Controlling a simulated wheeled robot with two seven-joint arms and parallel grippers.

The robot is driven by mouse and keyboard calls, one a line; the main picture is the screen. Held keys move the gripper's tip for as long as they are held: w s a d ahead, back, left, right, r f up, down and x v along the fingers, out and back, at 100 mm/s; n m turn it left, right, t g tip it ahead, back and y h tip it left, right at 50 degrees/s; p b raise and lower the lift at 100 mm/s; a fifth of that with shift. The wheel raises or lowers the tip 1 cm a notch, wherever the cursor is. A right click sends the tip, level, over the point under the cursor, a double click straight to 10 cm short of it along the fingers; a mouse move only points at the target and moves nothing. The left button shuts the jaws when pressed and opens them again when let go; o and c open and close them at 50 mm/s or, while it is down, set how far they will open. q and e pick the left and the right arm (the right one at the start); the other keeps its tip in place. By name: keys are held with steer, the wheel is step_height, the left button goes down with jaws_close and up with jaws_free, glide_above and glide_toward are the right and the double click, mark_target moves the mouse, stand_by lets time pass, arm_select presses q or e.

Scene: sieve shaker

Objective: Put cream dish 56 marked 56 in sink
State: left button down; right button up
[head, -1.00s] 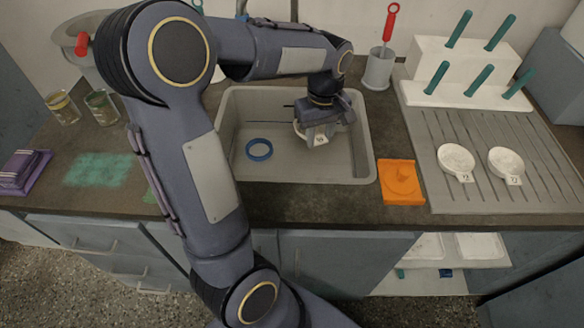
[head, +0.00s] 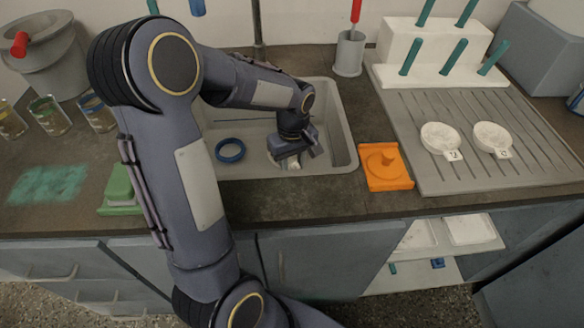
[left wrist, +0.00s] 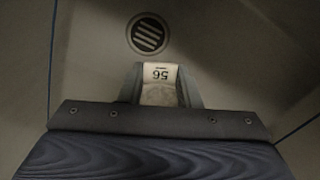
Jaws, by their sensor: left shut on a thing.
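The cream dish 56 (left wrist: 159,84) shows in the left wrist view between the fingers of my left gripper (left wrist: 160,92), with its tag reading 56 upside down. My left gripper (head: 291,160) is shut on it, low inside the grey sink (head: 347,135). In the head view only a small pale part of the dish (head: 294,167) shows below the gripper; the arm hides the rest. I cannot tell whether the dish touches the sink floor. The round drain (left wrist: 147,33) lies ahead of the dish in the left wrist view. My right gripper is not in view.
A blue ring (head: 230,150) lies in the sink, left of my gripper. An orange block (head: 386,166) sits right of the sink. Two white tagged dishes (head: 440,138) (head: 492,138) lie on the ribbed drainboard (head: 460,178), before a white peg rack (head: 425,83).

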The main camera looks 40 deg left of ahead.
mark_target(293, 166)
arm_select(q)
steer(key=shift+f, duration=0.55)
steer(key=shift+f, duration=0.1)
steer(key=shift+f, duration=0.15)
steer(key=c, duration=1.1)
jaws_free()
steer(key=shift+o, duration=0.2)
steer(key=shift+r, duration=0.7)
step_height(293, 166, up, 11)
steer(key=p, duration=0.3)
steer(key=shift+r, duration=0.1)
